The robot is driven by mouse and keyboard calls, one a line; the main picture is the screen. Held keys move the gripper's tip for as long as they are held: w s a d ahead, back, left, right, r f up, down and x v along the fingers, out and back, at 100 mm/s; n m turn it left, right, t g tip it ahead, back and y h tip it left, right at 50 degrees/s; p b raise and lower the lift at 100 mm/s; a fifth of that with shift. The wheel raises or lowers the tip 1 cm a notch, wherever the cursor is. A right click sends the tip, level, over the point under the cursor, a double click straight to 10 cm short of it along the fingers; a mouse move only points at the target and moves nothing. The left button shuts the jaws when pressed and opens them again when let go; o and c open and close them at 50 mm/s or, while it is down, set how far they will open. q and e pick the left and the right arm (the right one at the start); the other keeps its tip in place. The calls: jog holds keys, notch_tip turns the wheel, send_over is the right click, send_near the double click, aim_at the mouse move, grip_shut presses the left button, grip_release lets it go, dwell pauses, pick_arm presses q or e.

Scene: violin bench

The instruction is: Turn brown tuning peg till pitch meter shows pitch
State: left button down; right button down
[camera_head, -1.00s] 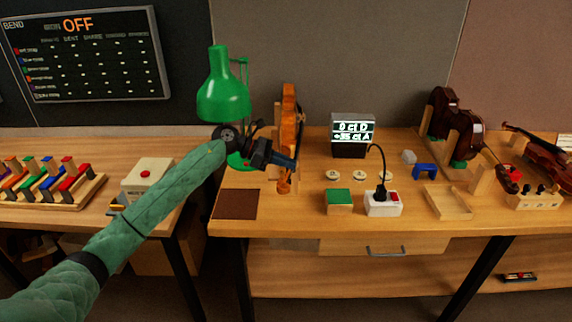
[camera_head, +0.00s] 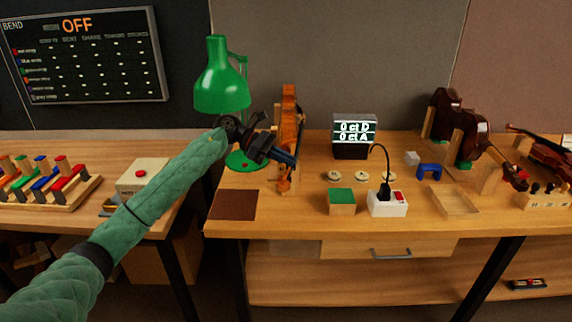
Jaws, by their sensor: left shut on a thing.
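An orange-brown violin (camera_head: 289,112) stands close to upright at the back left of the bench, with its narrow end low, near the bench top. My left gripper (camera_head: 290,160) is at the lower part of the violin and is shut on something. The brown tuning peg is hidden by the gripper, so I cannot see it apart from the jaws. The pitch meter (camera_head: 354,134) is a dark box with a lit screen to the right of the violin. It reads "0 ct D" and "0 ct A". My right gripper is not in view.
A green lamp (camera_head: 222,85) stands behind my left arm. A brown mat (camera_head: 233,205), a green-topped box (camera_head: 341,202) and a white socket block (camera_head: 387,204) with a black cable lie in front. More violins (camera_head: 552,155) stand at the right.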

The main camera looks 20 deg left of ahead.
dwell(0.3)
pick_arm(q)
jog(key=c, duration=1.8)
grip_release()
jog(key=shift+a, duration=0.1)
